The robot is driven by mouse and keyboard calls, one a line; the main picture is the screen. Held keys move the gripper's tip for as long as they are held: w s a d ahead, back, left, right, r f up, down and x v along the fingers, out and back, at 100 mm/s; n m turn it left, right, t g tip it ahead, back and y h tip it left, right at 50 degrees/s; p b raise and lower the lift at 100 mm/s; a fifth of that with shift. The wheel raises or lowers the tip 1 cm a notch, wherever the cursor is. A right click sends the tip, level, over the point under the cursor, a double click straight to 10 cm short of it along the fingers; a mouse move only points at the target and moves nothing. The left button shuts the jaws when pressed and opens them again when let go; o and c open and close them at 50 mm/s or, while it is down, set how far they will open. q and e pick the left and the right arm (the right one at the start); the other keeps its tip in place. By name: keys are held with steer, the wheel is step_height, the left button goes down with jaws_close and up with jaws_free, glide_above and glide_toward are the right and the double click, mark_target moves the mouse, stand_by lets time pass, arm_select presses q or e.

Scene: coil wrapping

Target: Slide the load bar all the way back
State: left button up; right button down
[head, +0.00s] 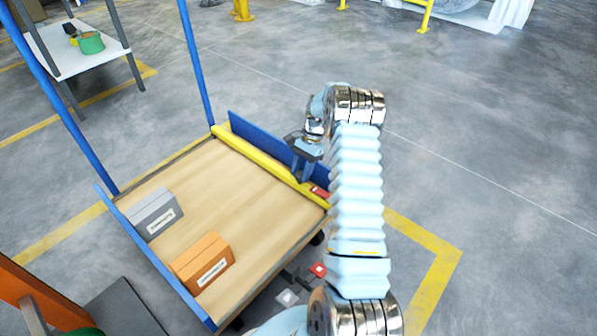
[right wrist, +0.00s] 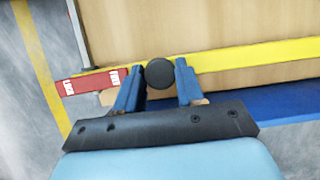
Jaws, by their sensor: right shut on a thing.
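The load bar is a long yellow bar (head: 251,157) lying across the wooden deck of a blue-framed cart, along its far right edge beside a low blue panel. It also crosses the right wrist view (right wrist: 245,55). A round black knob (right wrist: 160,73) sits at the bar. My right gripper (head: 303,174) reaches down over the bar, nearer its right end. In the right wrist view its two blue fingers (right wrist: 160,82) stand on either side of the knob, shut on it. My left gripper is not in view.
A grey box (head: 153,213) and an orange box (head: 203,262) stand on the near left of the wooden deck (head: 235,195). Blue posts (head: 196,65) rise from the cart. A red label (right wrist: 90,83) shows near the bar's end. The deck between boxes and bar is clear.

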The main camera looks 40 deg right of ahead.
steer(key=shift+d, duration=0.35)
steer(key=c, duration=0.9)
jaws_free()
steer(key=shift+o, duration=0.9)
steer(key=shift+a, duration=0.1)
steer(key=p+v, duration=0.2)
steer(key=v, duration=1.1)
steer(key=shift+r, duration=0.4)
